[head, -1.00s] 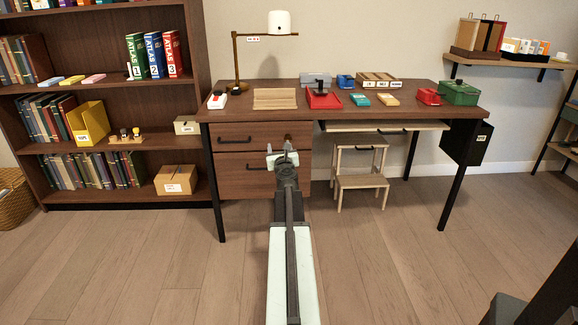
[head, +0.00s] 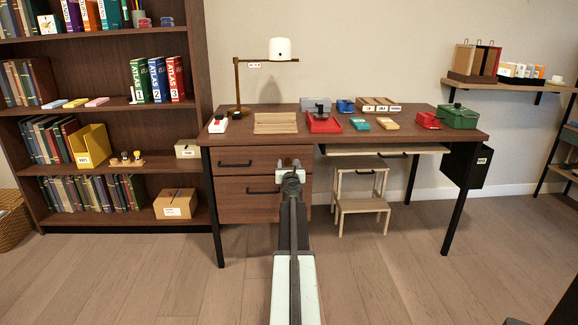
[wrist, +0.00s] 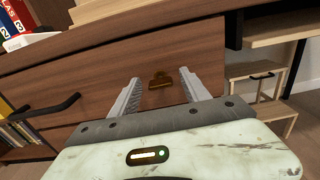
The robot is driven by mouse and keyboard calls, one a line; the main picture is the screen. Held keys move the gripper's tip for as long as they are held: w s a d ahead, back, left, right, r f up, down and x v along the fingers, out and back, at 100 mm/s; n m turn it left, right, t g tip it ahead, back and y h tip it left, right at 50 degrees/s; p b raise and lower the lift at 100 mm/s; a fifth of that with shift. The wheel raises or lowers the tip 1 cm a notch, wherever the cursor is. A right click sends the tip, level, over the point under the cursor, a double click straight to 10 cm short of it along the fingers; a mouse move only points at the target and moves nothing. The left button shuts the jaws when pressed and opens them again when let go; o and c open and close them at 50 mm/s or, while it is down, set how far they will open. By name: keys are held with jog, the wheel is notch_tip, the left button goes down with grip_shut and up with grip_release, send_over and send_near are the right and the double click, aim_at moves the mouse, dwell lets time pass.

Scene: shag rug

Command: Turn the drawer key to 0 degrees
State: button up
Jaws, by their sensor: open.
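The small brass drawer key (wrist: 160,80) sits in the front of the upper drawer (wrist: 85,80), below the desk top. Its wide part looks roughly level in the wrist view; its exact angle is unclear. My gripper (wrist: 160,77) is open, with one finger on each side of the key in the picture. No contact with the key shows, and the gap in depth is hard to tell. In the head view, my gripper (head: 289,166) is in front of the right end of the upper drawer (head: 235,161) and largely covers the key.
The desk top (head: 350,138) overhangs the drawers and holds a lamp, trays and boxes. Black bar handles (head: 235,164) stick out left of my gripper. A wooden step stool (head: 361,190) stands right of the drawers under the desk. The floor (head: 150,270) in front is clear.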

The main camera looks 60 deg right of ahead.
grip_shut()
jog(key=shift+n, duration=0.4)
jog(key=n, duration=0.3)
jog(key=shift+a+n, duration=0.1)
jog(key=shift+n, duration=0.3)
jog(key=n, duration=0.4)
jog(key=shift+w+n, duration=0.15)
jog(key=shift+n, duration=0.15)
jog(key=n, duration=0.4)
jog(key=shift+a+f, duration=0.1)
jog(key=n, duration=0.4)
jog(key=shift+w+n, duration=0.15)
jog(key=shift+n, duration=0.15)
jog(key=shift+a, duration=0.1)
